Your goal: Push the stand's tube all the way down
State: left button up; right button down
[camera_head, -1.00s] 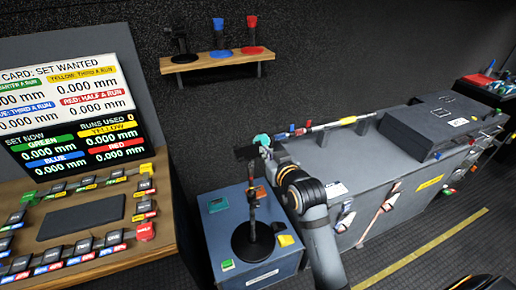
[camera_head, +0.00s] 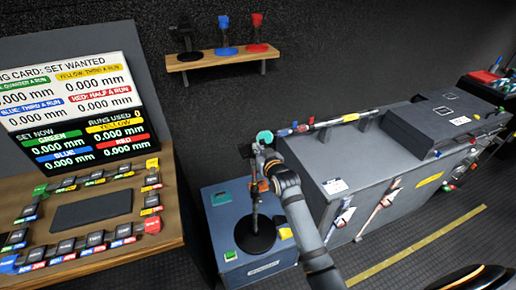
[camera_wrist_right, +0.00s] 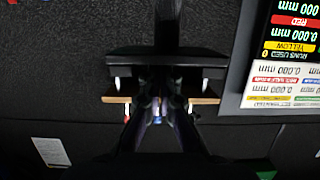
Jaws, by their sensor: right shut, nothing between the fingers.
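The stand (camera_head: 256,237) has a round black base and a thin dark upright tube, on a blue-grey cabinet. An orange part sits on its tube. In the right wrist view, which is upside down, a dark upright with a wide black crossbar (camera_wrist_right: 165,62) appears to be the stand's top. My right gripper (camera_head: 257,149) is at the stand's upper end, shut and empty. In the wrist view its dark fingers (camera_wrist_right: 158,108) lie close to the crossbar; whether they touch it is unclear. A teal round part (camera_head: 264,137) shows beside the gripper. My left gripper is not in view.
A wooden shelf (camera_head: 222,63) with black, blue and red stands is on the wall behind. A card screen (camera_head: 75,90) and button desk (camera_head: 90,212) stand left. A long grey case (camera_head: 340,165) is close on the right. Small yellow and green blocks lie by the base.

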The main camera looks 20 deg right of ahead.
jog(key=shift+f, duration=0.3)
pick_arm(q)
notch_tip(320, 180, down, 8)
jog(key=b, duration=0.8)
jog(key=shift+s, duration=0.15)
pick_arm(e)
notch_tip(320, 180, down, 15)
jog(key=shift+r, duration=0.2)
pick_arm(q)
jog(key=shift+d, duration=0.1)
pick_arm(e)
jog(key=shift+s+f, duration=0.1)
jog(key=shift+s, duration=0.05)
